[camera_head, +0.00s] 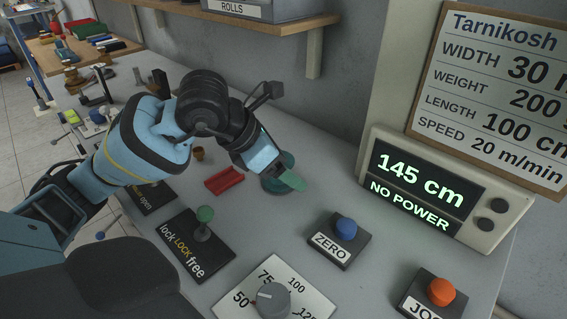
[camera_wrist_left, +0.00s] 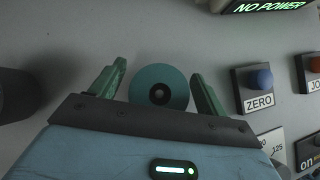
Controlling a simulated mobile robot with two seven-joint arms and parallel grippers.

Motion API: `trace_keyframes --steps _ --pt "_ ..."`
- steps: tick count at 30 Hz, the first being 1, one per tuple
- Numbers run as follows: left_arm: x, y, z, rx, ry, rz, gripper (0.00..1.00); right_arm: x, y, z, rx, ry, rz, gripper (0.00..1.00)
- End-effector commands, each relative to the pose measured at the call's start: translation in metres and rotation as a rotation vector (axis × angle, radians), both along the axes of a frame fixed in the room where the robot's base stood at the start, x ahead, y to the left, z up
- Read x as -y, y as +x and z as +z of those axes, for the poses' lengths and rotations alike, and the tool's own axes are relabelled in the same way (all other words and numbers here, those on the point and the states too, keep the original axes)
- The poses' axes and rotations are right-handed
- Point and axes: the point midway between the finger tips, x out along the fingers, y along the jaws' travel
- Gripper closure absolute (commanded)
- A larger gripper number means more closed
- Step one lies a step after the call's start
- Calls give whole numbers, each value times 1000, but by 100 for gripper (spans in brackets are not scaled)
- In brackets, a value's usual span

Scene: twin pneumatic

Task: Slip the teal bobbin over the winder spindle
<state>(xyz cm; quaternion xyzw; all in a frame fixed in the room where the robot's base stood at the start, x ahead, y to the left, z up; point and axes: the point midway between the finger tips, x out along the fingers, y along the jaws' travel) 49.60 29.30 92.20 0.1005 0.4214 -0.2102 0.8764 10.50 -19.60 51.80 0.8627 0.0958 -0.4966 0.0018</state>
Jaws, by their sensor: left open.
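The teal bobbin (camera_head: 274,188) is on the grey bench, partly hidden behind my left gripper in the head view. In the left wrist view the bobbin (camera_wrist_left: 145,86) shows end-on as a round disc with a dark centre hole. My left gripper (camera_head: 287,177) is open over it. In the wrist view the green fingers of the gripper (camera_wrist_left: 160,75) stand on either side of the bobbin, with gaps visible. I cannot make out the winder spindle for sure. My right gripper is not in view.
A red block (camera_head: 224,180) lies left of the bobbin. A green-knobbed lock lever (camera_head: 204,222), a blue ZERO button (camera_head: 346,228), a grey dial (camera_head: 272,298) and an orange button (camera_head: 441,291) stand nearer. The display (camera_head: 420,190) reads 145 cm, NO POWER.

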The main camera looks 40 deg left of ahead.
Motion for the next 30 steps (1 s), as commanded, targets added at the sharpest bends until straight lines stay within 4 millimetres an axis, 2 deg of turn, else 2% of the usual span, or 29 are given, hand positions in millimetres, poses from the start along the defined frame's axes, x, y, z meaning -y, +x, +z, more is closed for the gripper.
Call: trace_keyframes --steps 9,12,15,18,24,30 --pt "0 0 0 0 0 0 25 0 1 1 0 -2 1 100" --pt "0 0 0 0 0 0 25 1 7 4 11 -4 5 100" --pt "-7 -11 17 5 3 0 25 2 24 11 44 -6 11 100" --pt "-12 -21 31 3 4 2 25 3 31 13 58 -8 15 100" --pt "-20 -37 53 1 3 1 25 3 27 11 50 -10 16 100" --pt "-22 -43 61 0 0 0 25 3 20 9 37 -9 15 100"
